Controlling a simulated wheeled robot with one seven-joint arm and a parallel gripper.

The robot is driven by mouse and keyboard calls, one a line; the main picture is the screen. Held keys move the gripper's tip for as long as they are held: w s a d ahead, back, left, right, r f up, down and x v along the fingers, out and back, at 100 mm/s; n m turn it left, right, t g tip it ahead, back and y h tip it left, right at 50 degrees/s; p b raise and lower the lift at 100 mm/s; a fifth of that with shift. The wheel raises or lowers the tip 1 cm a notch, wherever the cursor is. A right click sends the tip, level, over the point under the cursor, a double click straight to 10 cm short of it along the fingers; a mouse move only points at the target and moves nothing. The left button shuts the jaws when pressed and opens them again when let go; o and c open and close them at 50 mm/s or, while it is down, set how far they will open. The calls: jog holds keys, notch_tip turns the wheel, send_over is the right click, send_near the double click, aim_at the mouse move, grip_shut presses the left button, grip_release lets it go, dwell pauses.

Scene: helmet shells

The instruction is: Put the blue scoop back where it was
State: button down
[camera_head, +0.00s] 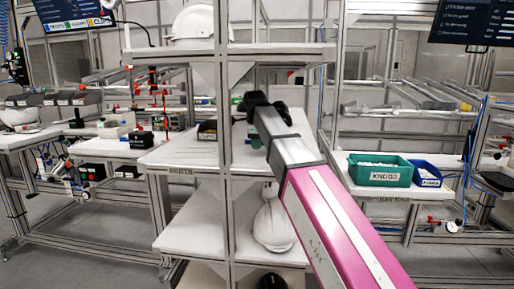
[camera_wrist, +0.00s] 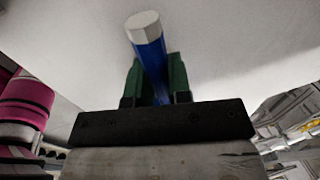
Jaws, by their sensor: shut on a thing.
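My gripper (camera_wrist: 156,78) is shut on the blue scoop (camera_wrist: 152,52) in the wrist view. A blue shaft with a pale grey end sticks out between the two green fingers, pointing away over a plain pale surface. The rest of the scoop is hidden. In the head view my gripper (camera_head: 258,103) is a dark shape at the shelf rack, above the middle shelf (camera_head: 190,155). The scoop cannot be made out there. Whether it touches the pale surface cannot be told.
Metal posts (camera_head: 223,130) of the rack stand close to my arm. A dark bin (camera_head: 207,130) sits on the middle shelf. White helmet shells are on the upper shelf (camera_head: 194,22) and lower shelf (camera_head: 273,225). A green KNOBS bin (camera_head: 380,169) and a blue bin (camera_head: 425,173) stand right.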

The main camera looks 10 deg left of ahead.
jog(key=shift+f, duration=0.75)
jog(key=shift+f, duration=0.1)
jog(key=c, duration=1.1)
grip_release()
jog(key=shift+o, duration=0.2)
jog(key=v, duration=0.7)
jog(key=shift+r, duration=0.35)
